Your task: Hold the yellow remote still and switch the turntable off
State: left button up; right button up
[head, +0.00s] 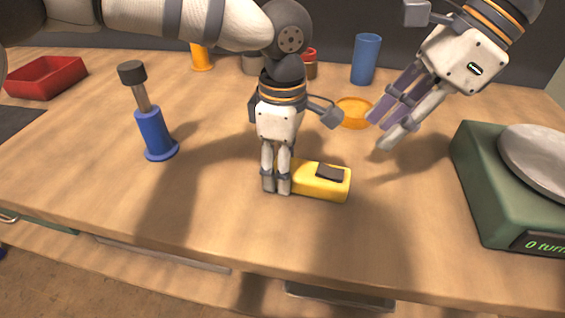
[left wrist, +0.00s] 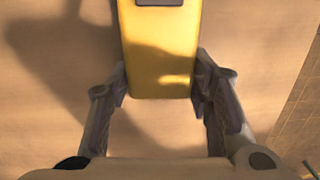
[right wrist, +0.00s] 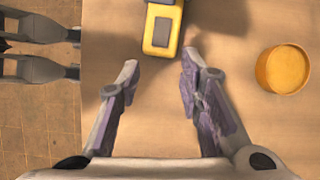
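The yellow remote (head: 309,187) lies on the table with a dark rocker (head: 330,173) on top towards its right end. My left gripper (head: 276,188) points down at its left end. In the left wrist view its fingers lie against both long sides of the remote (left wrist: 160,60). My right gripper (head: 386,132) is open and empty, above the table to the right of the remote. The right wrist view shows the remote (right wrist: 157,48) beyond its open fingers (right wrist: 158,65). The green turntable (head: 484,185) with a pale disc stands at the right; its display is cut off after "0 turn".
A blue plunger-like post (head: 152,132) stands left of the remote. An orange dish (head: 353,112) lies behind it. A blue cup (head: 365,60), an orange cup (head: 202,58) and a red tray (head: 46,78) stand farther back. The table in front of the remote is clear.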

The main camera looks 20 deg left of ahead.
jog(key=c, duration=0.5)
jog(key=shift+f+n, duration=0.1)
jog(key=shift+n, duration=0.8)
grip_shut()
jog(key=n+y, duration=0.1)
jog(key=n, duration=1)
jog(key=n+y, duration=0.2)
jog(key=n, duration=0.8)
jog(key=d+n+t+y, duration=0.1)
jog(key=n+y, duration=0.1)
jog(key=n, duration=0.9)
jog(key=shift+s+f+n, duration=0.1)
jog(key=shift+n, duration=0.2)
